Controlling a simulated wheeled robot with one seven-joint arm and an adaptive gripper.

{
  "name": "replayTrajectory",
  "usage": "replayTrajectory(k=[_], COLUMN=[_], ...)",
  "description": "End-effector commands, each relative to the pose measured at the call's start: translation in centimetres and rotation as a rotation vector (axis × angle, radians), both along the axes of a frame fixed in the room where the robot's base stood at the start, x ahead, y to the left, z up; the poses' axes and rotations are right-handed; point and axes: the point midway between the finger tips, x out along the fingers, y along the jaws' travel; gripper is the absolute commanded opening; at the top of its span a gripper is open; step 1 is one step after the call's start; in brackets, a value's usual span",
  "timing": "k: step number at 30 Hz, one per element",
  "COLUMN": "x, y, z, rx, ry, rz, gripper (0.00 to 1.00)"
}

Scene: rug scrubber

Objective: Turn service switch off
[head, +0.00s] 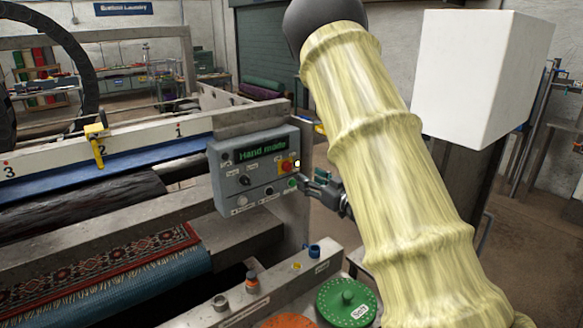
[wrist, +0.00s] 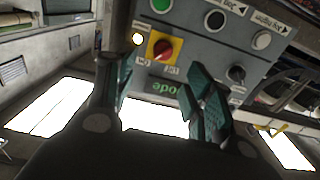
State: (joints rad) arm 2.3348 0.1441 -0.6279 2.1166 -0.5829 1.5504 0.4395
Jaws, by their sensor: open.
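The grey control panel (head: 228,190) stands at the end of the machine, with a green "Hand mode" display. A red rotary switch on a yellow plate (head: 285,166), which looks like the service switch, sits at its right side. My gripper (head: 309,184) is at the right edge of the panel, slightly below the switch. In the wrist view my gripper (wrist: 155,88) is open and empty, fingers either side of the switch, apparently not touching it.
The panel also holds a green button (wrist: 160,5), a black button (wrist: 215,20), a white button (wrist: 262,40) and a black knob (wrist: 236,74). A patterned rug (head: 110,265) lies left.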

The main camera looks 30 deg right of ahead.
Motion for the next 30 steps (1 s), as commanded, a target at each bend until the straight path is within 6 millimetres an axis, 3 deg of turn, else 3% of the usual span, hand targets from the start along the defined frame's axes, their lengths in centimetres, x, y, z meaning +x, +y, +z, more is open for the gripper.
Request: replayTrajectory(k=[15,21,30], x=[8.0,9.4,9.6], y=[1.0,1.0,0.9], z=[0.2,0.0,-0.1], rx=[-0.001,-0.001,0.0], ry=[0.003,0.002,0.002], rz=[0.004,0.003,0.0], gripper=[0.52,0.52,0.52])
